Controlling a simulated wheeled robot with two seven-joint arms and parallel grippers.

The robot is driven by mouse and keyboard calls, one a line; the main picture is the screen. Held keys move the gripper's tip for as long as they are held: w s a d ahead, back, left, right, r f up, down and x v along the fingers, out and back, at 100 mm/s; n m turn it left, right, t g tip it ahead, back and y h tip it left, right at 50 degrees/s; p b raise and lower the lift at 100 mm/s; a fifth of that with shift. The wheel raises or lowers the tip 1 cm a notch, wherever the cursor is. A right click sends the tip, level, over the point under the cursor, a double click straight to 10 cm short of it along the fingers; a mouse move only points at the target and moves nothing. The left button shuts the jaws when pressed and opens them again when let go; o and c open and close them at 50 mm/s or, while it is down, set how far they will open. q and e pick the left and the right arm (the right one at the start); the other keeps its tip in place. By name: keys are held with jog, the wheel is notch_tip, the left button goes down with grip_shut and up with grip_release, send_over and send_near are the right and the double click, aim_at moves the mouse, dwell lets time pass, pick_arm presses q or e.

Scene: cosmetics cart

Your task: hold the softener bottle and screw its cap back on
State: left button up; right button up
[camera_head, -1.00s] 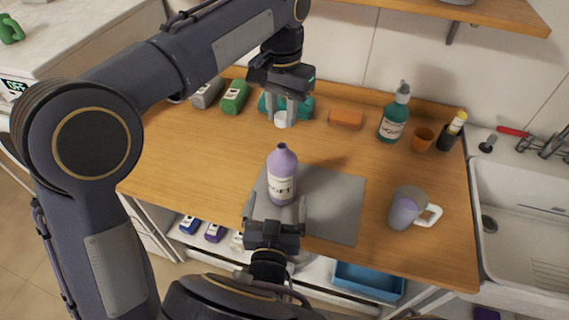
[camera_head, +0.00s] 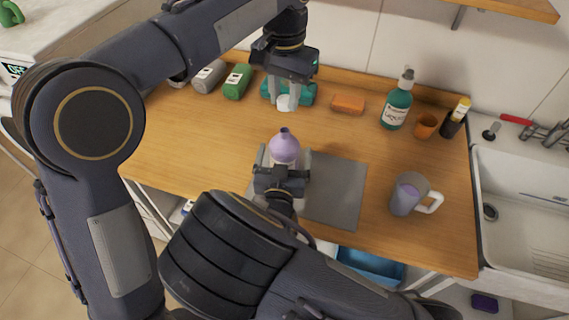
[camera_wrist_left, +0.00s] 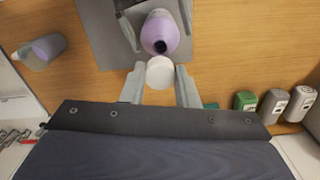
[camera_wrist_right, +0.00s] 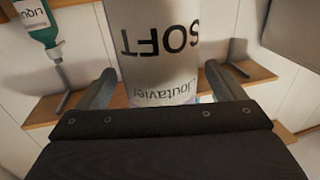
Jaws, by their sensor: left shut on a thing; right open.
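The purple softener bottle (camera_head: 285,147) stands upright on the grey mat (camera_head: 337,190), its dark mouth uncovered in the left wrist view (camera_wrist_left: 160,36). My left gripper (camera_head: 285,101) is shut on the white cap (camera_head: 284,103), held farther back than the bottle and apart from it. The cap also shows between the fingertips in the left wrist view (camera_wrist_left: 160,73). My right gripper (camera_head: 284,158) is open, with a finger on either side of the bottle. In the right wrist view the bottle's label (camera_wrist_right: 160,55) fills the space between the fingers; contact cannot be told.
An orange sponge (camera_head: 348,104), a teal soap bottle (camera_head: 397,105) and an orange cup (camera_head: 425,127) stand at the back right. A mug (camera_head: 408,195) is right of the mat. A green bottle (camera_head: 237,82) and a grey one (camera_head: 208,76) are back left.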

jog(key=shift+w+d, duration=0.15)
jog(key=shift+w, duration=1.1)
jog(key=shift+c, duration=0.2)
jog(key=c, duration=1.4)
pick_arm(q)
send_over(284, 131)
jog(key=shift+f, duration=2.5)
pick_arm(e)
jog(key=shift+c, duration=0.2)
